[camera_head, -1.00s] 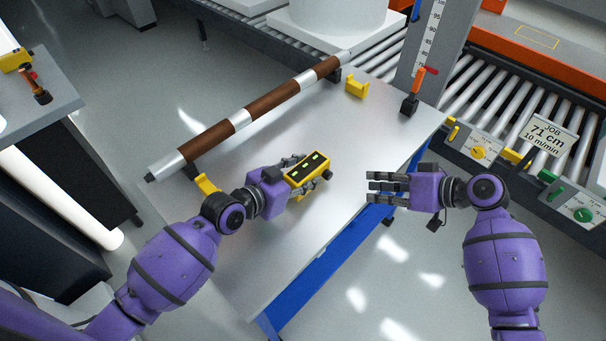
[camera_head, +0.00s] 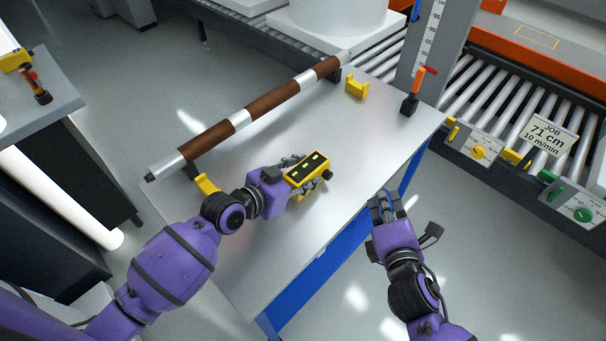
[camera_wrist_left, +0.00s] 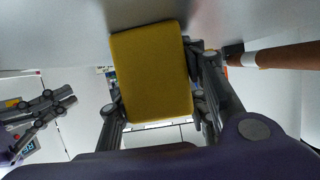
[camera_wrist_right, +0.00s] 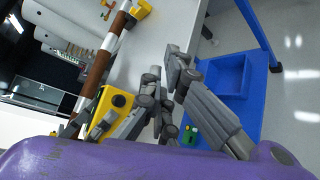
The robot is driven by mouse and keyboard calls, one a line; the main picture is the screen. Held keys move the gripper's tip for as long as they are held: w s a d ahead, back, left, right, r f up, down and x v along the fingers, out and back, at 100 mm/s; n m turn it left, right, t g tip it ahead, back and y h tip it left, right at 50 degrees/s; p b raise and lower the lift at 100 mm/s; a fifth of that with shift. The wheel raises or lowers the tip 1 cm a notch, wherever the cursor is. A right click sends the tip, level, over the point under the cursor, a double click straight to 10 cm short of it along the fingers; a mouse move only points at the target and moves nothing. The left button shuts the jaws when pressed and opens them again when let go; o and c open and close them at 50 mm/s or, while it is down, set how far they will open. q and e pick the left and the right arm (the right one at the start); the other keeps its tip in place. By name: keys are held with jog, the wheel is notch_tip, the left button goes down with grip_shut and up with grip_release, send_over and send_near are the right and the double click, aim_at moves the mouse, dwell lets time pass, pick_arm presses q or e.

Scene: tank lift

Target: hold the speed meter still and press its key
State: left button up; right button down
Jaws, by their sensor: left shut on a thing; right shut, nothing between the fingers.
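The speed meter (camera_head: 308,169) is a yellow box with a black face and lit marks, a dark round part at its right end. My left gripper (camera_head: 303,176) is shut on it, just above the grey table; the left wrist view shows its plain yellow side (camera_wrist_left: 152,72) between the fingers. In the right wrist view the meter (camera_wrist_right: 112,110) shows a yellow end with a dark round spot. My right gripper (camera_head: 381,199) is shut and empty, right of the meter near the table's edge. Its fingers also show in the right wrist view (camera_wrist_right: 168,85). I cannot make out the key.
A brown and white roller (camera_head: 240,119) lies along the table's far left side, near yellow cradles (camera_head: 356,87). An orange-handled tool (camera_head: 413,92) stands at the back right corner. A roller conveyor with dials (camera_head: 479,152) lies beyond. The table middle (camera_head: 350,135) is clear.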

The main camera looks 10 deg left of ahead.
aim_at(328, 175)
jog(key=shift+n, duration=0.6)
jog(key=shift+w+a+r, duration=0.1)
jog(key=shift+w+a, duration=0.55)
jog(key=shift+a, duration=0.75)
jog(key=shift+w+a+r, duration=0.15)
jog(key=shift+w+a, duration=0.5)
jog(key=shift+a, duration=0.8)
jog(key=shift+w+a+r, duration=0.1)
jog(key=shift+w+a, duration=0.55)
jog(key=shift+a, duration=0.75)
jog(key=shift+a, duration=0.15)
jog(key=shift+w+a, duration=0.25)
jog(key=shift+w+a, duration=0.25)
jog(key=shift+a, duration=0.2)
jog(key=shift+d, duration=0.15)
jog(key=shift+s+d, duration=0.55)
jog(key=shift+d, duration=0.15)
